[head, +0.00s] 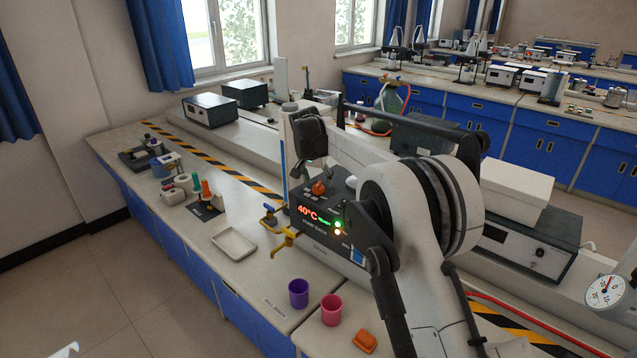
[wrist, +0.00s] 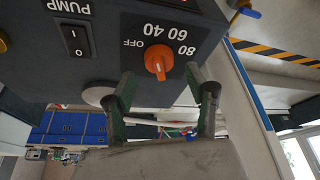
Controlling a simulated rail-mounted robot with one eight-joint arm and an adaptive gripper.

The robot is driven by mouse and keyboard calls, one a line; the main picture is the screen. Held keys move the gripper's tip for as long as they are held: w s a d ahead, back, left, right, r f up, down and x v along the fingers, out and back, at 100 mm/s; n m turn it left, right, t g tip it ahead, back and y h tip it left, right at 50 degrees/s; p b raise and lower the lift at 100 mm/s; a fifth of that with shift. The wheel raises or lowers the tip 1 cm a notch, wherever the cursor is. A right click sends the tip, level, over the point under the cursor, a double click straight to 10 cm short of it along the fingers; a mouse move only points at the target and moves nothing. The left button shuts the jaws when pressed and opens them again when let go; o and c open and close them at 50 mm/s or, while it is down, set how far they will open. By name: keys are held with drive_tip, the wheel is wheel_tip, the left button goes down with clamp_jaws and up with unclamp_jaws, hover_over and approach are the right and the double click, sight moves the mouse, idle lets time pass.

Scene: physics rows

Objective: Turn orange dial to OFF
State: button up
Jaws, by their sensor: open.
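The orange dial (wrist: 158,60) sits on the dark face of a heater unit, with OFF, 40, 60 and 80 printed around it. It also shows in the head view (head: 318,188), above a lit display (head: 314,216) reading 40°C. I cannot tell for sure which mark the dial points to. My gripper (wrist: 167,88) is open, its two fingers apart just short of the dial, one toward each side of it. Nothing is between the fingertips. In the head view my gripper (head: 314,160) is just above the dial.
A PUMP switch (wrist: 75,40) is beside the dial. Yellow taps (head: 284,240) stick out in front of the unit. A white tray (head: 234,243), a purple cup (head: 298,293), a pink cup (head: 331,310) and an orange block (head: 365,341) stand on the bench.

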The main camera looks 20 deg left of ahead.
sight(319, 184)
drive_tip(key=shift+x, duration=1.4)
drive_tip(key=c, duration=1.1)
drive_tip(key=shift+n, duration=0.3)
drive_tip(key=n+y+b, duration=0.1)
drive_tip(key=n+b, duration=0.2)
drive_tip(key=shift+f+y, duration=0.1)
drive_tip(key=shift+y, duration=0.2)
drive_tip(key=shift+n+g+y+b, duration=0.3)
drive_tip(key=shift+n+y+b, duration=0.2)
drive_tip(key=shift+n, duration=0.85)
drive_tip(key=shift+n+g+y+b, duration=0.35)
drive_tip(key=shift+n+b, duration=0.25)
drive_tip(key=shift+n, duration=0.75)
